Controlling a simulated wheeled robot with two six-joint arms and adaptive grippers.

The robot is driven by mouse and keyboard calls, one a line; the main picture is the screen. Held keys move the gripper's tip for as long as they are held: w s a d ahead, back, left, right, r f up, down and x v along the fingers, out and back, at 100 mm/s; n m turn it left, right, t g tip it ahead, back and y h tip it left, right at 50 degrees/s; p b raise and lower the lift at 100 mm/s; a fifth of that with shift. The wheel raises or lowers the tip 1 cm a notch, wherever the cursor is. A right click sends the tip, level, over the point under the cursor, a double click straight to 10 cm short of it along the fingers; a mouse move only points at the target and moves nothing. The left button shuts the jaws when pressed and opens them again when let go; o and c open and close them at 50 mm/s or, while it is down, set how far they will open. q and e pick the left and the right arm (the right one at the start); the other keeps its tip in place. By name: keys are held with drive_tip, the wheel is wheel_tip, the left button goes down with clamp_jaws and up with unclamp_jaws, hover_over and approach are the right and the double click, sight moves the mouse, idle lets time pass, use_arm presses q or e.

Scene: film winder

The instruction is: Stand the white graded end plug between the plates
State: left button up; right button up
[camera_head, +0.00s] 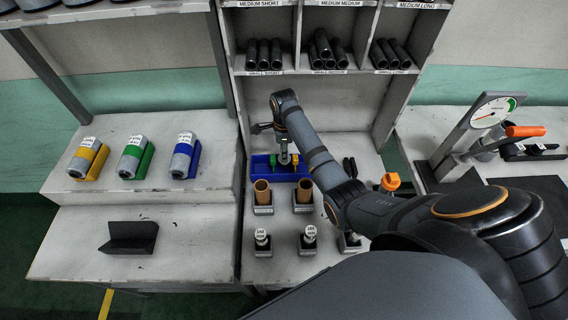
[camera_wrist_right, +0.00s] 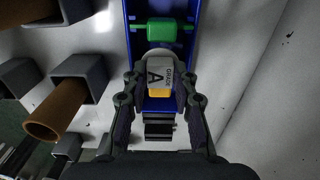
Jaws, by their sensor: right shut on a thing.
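The white end plug (camera_wrist_right: 158,72), marked "GRADE A" with a yellow lower part, is between the fingers of my right gripper (camera_wrist_right: 160,90) in the right wrist view. The gripper is shut on it, at or just above the blue tray (camera_wrist_right: 189,30). A green plug (camera_wrist_right: 158,30) lies in the tray beyond it. In the head view my right gripper (camera_head: 285,152) is over the blue tray (camera_head: 259,170), and the held plug is hard to make out there. I cannot tell which parts are the plates. My left gripper is not in view.
Brown tubes (camera_head: 262,192) stand in grey holders in front of the tray, with small labelled plugs (camera_head: 262,239) nearer. A shelf of black tubes (camera_head: 325,50) is behind. A gauge device (camera_head: 492,112) with an orange handle stands right. A black angled block (camera_head: 130,238) lies left.

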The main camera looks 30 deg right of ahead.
drive_tip(key=shift+f, duration=3.2)
drive_tip(key=shift+f, duration=0.15)
drive_tip(key=o, duration=0.5)
drive_tip(key=shift+o, duration=0.2)
wheel_tip(320, 180, up, 12)
drive_tip(key=shift+r, duration=0.2)
drive_tip(key=shift+f, duration=0.1)
